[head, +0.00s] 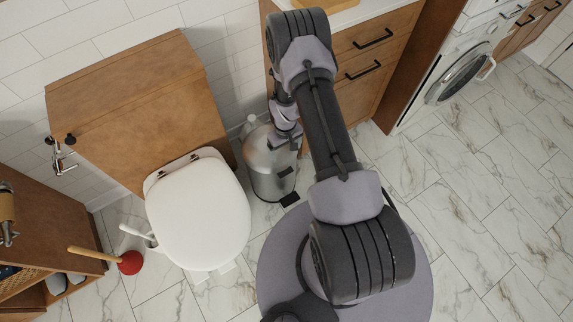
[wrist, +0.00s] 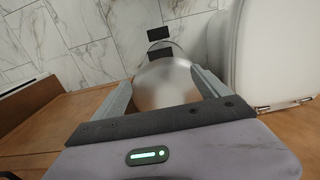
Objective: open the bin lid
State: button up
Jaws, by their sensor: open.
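The bin (head: 270,172) is a metallic cylinder with a dark base. It stands on the floor between the toilet and the wooden drawers. A black pedal (head: 290,199) sticks out at its foot and also shows in the wrist view (wrist: 158,33). The bin lid (wrist: 165,85) is a smooth, rounded metallic top and looks closed. My gripper (head: 284,138) is at the top of the bin and hides part of it. In the wrist view my gripper (wrist: 163,78) is open, with one finger on each side of the lid. I cannot tell whether the fingers touch it.
The white toilet (head: 198,210) stands close on the left, with a wooden cistern box (head: 130,95) behind it. Wooden drawers (head: 375,55) are close on the right. The tiled floor (head: 490,200) is clear at the right.

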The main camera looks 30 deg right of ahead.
aim_at(285, 172)
notch_tip(285, 172, down, 17)
jog(key=b, duration=0.7)
jog(key=shift+w, duration=0.15)
jog(key=shift+r, duration=0.1)
grip_shut()
jog(key=shift+r, duration=0.1)
